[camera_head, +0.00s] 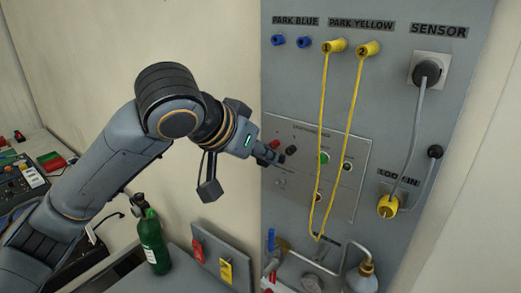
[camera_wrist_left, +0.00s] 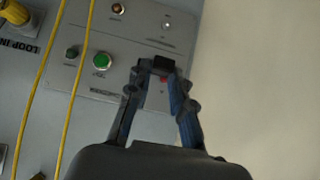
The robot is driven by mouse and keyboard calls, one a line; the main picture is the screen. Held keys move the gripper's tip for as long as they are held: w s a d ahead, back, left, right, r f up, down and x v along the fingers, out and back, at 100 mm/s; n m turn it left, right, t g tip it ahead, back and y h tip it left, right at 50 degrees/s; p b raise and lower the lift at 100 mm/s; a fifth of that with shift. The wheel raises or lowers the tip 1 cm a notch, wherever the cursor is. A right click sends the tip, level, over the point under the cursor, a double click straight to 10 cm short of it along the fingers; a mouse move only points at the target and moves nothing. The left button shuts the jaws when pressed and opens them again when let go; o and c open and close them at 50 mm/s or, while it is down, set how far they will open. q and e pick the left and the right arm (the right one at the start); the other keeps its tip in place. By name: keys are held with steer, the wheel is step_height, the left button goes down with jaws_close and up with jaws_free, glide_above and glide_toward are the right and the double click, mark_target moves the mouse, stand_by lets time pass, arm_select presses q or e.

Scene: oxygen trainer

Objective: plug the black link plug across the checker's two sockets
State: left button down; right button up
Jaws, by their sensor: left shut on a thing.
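The checker (camera_head: 345,195) is a light panel on the grey board, with lamps and small fittings. My left gripper (camera_head: 272,155) is at the panel's upper left corner, its fingers pointing at the panel. In the left wrist view, the fingertips (camera_wrist_left: 160,75) are closed on a small black block, the link plug (camera_wrist_left: 162,63). A red fitting (camera_head: 275,144) and a dark fitting (camera_head: 290,149) show by the fingers. Whether the plug touches the sockets is hidden. My right gripper is not in view.
Yellow cords hang from two yellow plugs (camera_head: 368,48) in front of the checker. A sensor plug (camera_head: 427,72) and loop-in plug (camera_head: 387,206) are at the right. A green cylinder (camera_head: 152,240) and red and yellow tags (camera_head: 226,270) stand below the arm.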

arm_select(q)
steer(key=shift+w+d, duration=0.6)
steer(key=shift+w, duration=0.25)
stand_by(0.7)
steer(key=shift+w+d, duration=0.15)
steer(key=shift+w, duration=0.05)
steer(key=c, duration=1.1)
jaws_free()
steer(key=shift+w, duration=0.1)
